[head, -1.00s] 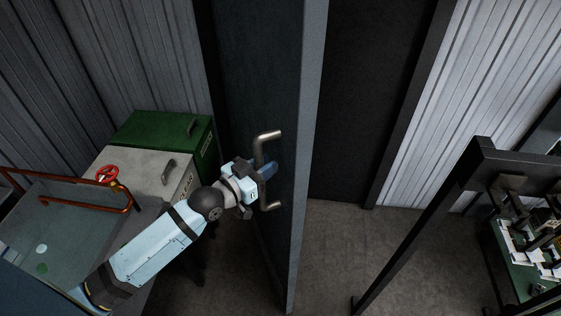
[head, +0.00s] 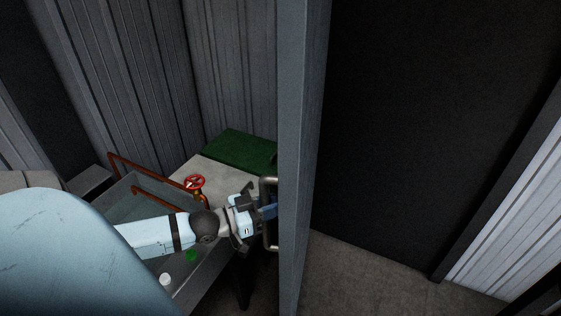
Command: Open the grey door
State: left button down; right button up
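The grey door (head: 301,150) stands open, seen almost edge-on in the middle of the head view. Its metal bar handle (head: 268,188) shows on the left face, which is mostly hidden by the steep angle. My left gripper (head: 269,209) is at this handle, with its blue fingers around the middle of the bar; it looks shut on it. The far finger is partly hidden by the bar and the door edge. My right gripper is not in view.
Left of the door stand a green box (head: 236,147), a grey box (head: 205,175), a red valve wheel (head: 194,182) and a grey tank with an orange rail (head: 147,173). A dark panel (head: 430,130) and bare floor (head: 355,275) lie to the right.

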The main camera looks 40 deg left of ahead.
pick_arm(q)
jog(key=shift+s+d+f, duration=0.15)
jog(key=shift+s+f, duration=0.05)
jog(key=shift+f, duration=0.15)
jog(key=c, duration=1.1)
grip_release()
jog(key=shift+s, duration=0.1)
jog(key=shift+o, duration=0.7)
jog(key=shift+r, duration=0.3)
jog(key=v, duration=1.4)
jog(key=shift+b, duration=0.45)
jog(key=shift+d, duration=0.2)
